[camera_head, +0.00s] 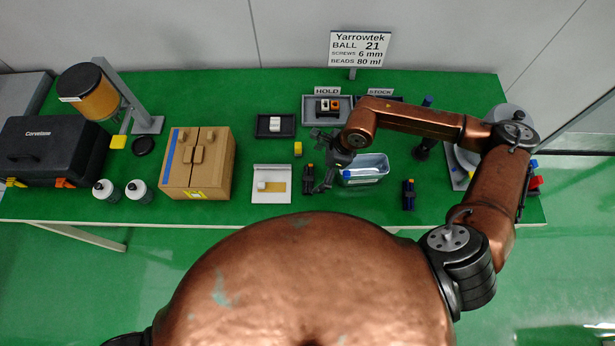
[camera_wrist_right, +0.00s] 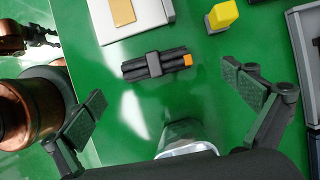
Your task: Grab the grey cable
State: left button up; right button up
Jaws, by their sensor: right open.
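A dark grey bundle with a band around its middle and an orange end, seemingly the grey cable (camera_head: 308,178), lies on the green table. In the right wrist view the bundle (camera_wrist_right: 157,64) lies crosswise beyond and between my fingers, apart from them. My right gripper (camera_head: 325,165) is above the table just right of the bundle; its fingers are spread and empty in the wrist view (camera_wrist_right: 165,103). What seems to be my left gripper (camera_wrist_right: 42,36) shows small at the wrist view's top left corner.
A clear bin (camera_head: 370,168) stands right of my right gripper. A white tray (camera_head: 271,196) lies left of the bundle and a yellow block (camera_head: 298,149) behind it. Grey trays (camera_head: 312,109) are behind.

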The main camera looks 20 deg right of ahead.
aim_at(309, 178)
jog(key=x, duration=0.5)
jog(key=shift+s+a+f, duration=0.3)
jog(key=shift+c, duration=0.4)
jog(key=c, duration=1.2)
jog(key=shift+r, duration=0.2)
jog(key=shift+c, duration=0.2)
